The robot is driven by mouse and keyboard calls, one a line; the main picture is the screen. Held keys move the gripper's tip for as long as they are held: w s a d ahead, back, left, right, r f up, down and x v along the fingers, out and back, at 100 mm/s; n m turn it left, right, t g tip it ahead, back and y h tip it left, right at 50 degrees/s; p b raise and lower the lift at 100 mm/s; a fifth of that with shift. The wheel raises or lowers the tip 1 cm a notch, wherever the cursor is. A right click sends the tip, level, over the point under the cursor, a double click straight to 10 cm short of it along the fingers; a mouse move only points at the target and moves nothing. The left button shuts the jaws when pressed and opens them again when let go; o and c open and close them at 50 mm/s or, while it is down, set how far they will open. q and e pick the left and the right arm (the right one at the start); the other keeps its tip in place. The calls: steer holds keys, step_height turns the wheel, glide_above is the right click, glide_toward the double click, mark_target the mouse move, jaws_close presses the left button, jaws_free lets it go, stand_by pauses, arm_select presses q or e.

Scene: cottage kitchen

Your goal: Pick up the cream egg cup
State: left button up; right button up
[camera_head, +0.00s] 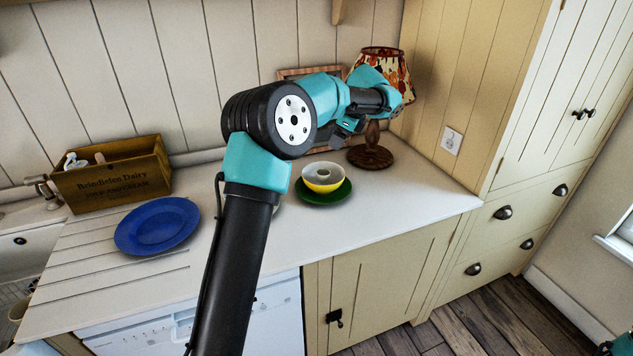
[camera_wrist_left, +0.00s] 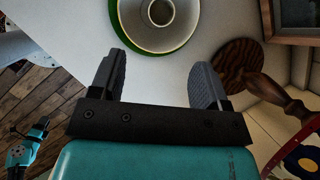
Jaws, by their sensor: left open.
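The cream egg cup (camera_head: 323,175) appears as a small pale round shape inside a yellow bowl (camera_head: 324,187) with a pale inside. The bowl stands on a green plate (camera_head: 340,195) on the counter. In the left wrist view the egg cup (camera_wrist_left: 160,12) is at the top edge, partly cut off, seen from above with its round opening showing. My left gripper (camera_wrist_left: 159,62) is open and empty, with the egg cup beyond its fingertips. In the head view my left gripper (camera_head: 345,132) is above and behind the bowl, partly hidden by its arm. My right gripper (camera_wrist_left: 40,126) is small and unclear.
A lamp with a dark wooden base (camera_head: 371,156) stands close behind the plate, with a picture frame (camera_head: 297,73) by the wall. A blue plate (camera_head: 157,226) and a wooden crate (camera_head: 112,176) are at the left. The counter (camera_head: 420,190) is clear right of the green plate.

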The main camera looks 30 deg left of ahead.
arm_select(q)
steer(key=shift+f, duration=0.15)
glide_above(322, 174)
steer(key=s+d, duration=0.2)
steer(key=d, duration=0.1)
step_height(322, 174, down, 11)
steer(key=shift+a+f, duration=0.1)
steer(key=shift+x, duration=2.6)
steer(key=shift+c, duration=0.2)
steer(key=c, duration=0.8)
